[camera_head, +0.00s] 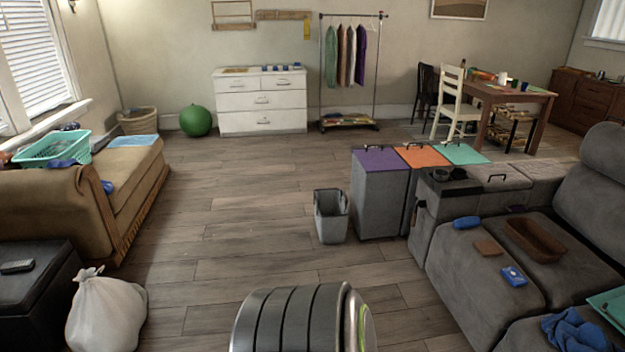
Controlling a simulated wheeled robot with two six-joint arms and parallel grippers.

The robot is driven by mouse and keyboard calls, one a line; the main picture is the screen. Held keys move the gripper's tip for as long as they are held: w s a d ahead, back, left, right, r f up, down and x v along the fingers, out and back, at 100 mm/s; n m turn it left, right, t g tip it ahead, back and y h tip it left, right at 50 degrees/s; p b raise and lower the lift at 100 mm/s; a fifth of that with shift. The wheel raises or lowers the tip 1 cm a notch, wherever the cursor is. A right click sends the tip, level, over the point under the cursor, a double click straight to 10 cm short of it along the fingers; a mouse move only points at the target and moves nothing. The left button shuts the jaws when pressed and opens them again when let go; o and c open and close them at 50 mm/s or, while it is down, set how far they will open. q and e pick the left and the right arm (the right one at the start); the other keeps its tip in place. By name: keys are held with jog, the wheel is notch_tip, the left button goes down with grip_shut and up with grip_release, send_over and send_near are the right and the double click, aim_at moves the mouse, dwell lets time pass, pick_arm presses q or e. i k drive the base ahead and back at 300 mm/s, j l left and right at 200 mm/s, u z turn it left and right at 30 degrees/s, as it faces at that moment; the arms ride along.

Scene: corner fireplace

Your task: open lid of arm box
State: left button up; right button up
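Tall grey bins (379,201) with purple, orange and teal lids stand against the arm box's left side. A small open grey bin (331,215) stands on the floor. A white bag (105,312) lies front left. The wooden floor in the middle is clear.

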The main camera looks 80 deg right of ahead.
aim_at(500, 177)
jog(key=z, duration=4)
